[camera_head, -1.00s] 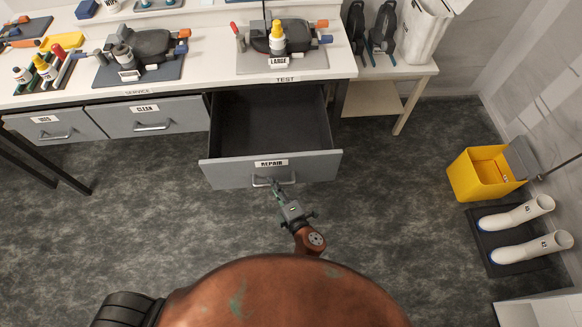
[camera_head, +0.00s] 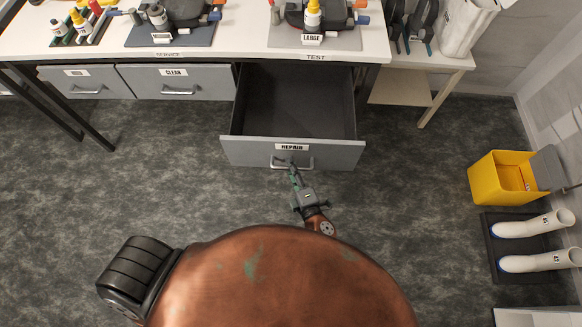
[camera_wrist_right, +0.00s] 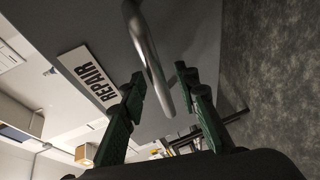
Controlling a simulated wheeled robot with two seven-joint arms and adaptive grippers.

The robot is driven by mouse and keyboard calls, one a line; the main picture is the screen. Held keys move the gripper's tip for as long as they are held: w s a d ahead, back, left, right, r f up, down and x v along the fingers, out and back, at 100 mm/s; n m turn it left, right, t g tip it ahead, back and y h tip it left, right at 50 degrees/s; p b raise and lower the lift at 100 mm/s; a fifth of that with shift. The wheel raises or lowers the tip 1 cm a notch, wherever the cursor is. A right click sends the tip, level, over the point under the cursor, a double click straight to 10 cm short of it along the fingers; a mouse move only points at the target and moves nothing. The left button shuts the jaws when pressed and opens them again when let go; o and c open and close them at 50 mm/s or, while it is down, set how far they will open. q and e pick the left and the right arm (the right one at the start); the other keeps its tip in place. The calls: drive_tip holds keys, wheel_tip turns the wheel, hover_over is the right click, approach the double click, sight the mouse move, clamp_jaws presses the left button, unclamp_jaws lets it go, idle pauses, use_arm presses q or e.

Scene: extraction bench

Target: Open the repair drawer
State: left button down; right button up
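The repair drawer (camera_head: 238,152) is grey, labelled REPAIR, and stands pulled well out from under the bench. Its dark inside shows and looks empty. Its metal bar handle (camera_head: 307,164) is on the front, below the label; the handle also shows in the right wrist view (camera_wrist_right: 147,52). My right gripper (camera_head: 293,172) is at the handle. In the right wrist view its two green fingers (camera_wrist_right: 161,80) are spread apart, with the bar between them and a gap showing beside it. Firm contact cannot be made out. My left gripper is out of view.
The bench top (camera_head: 240,42) carries tools and bottles above the drawer. Shut drawers, one labelled CLEAN (camera_head: 190,84), lie to the left. A side table (camera_head: 437,62), a yellow bucket (camera_head: 492,180) and white boots (camera_head: 530,226) are on the right. Floor around the drawer is clear.

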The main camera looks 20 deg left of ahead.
drive_tip(key=shift+s+d, duration=0.1)
drive_tip(key=v, duration=1.1)
drive_tip(key=shift+s+d, duration=0.25)
